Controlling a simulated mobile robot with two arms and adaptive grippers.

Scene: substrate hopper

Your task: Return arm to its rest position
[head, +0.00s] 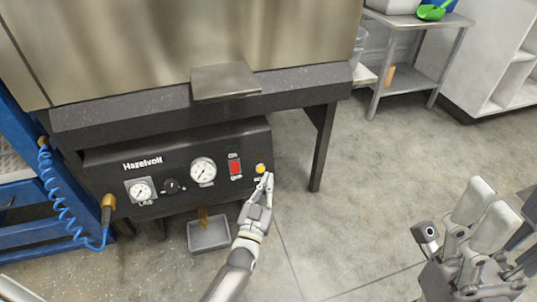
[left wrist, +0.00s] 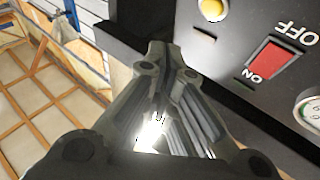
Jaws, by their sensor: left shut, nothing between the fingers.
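My left gripper (head: 268,177) is shut and empty at the right end of the black control panel (head: 225,142). In the head view its tips overlap the area just below the yellow button (head: 261,168); I cannot tell if they touch the panel. In the left wrist view the closed fingers (left wrist: 168,52) point toward the panel's edge, with the yellow button (left wrist: 212,9) up and to the right, clear of the tips.
The panel has a red switch (head: 236,167), a large gauge (head: 203,171) and a small gauge (head: 140,191). The hopper (head: 150,45) is above. A grey tray (head: 209,236) sits below. A blue coiled hose (head: 55,195) hangs left. The floor (head: 345,220) to the right is open.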

